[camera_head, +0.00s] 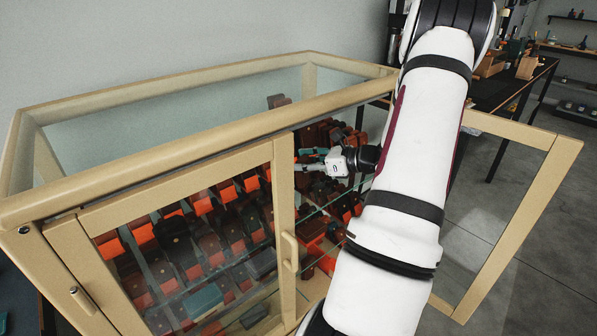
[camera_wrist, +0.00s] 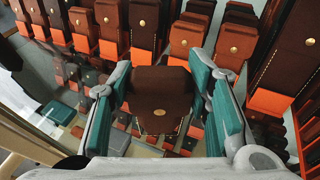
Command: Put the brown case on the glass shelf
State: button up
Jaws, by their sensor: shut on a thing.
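My gripper (camera_wrist: 161,72) is shut on a brown case (camera_wrist: 160,96) with a round gold stud, seen in the wrist view. The case sits between the teal finger pads. In the head view my gripper (camera_head: 305,160) reaches through the open right side of the display cabinet. The held case cannot be told apart there from the dark cases behind. The glass shelf (camera_head: 326,204) shows as a thin edge below my gripper. I cannot tell whether the held case touches the glass.
The cabinet's wooden frame (camera_head: 284,190) and handle (camera_head: 290,252) stand left of my arm. The open door (camera_head: 545,190) is at the right. Rows of brown and orange cases (camera_wrist: 110,30) stand close ahead of the held case. A teal case (camera_head: 203,302) lies lower in the cabinet.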

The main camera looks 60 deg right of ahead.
jog(key=shift+w+a, duration=0.1)
jog(key=shift+w, duration=0.2)
jog(key=f, duration=0.1)
jog(key=w+f, duration=0.1)
jog(key=shift+f, duration=0.75)
jog(key=shift+f+b, duration=0.1)
jog(key=shift+b, duration=0.2)
jog(key=o, duration=1.2)
jog(key=shift+o, duration=0.2)
jog(key=shift+s, duration=0.1)
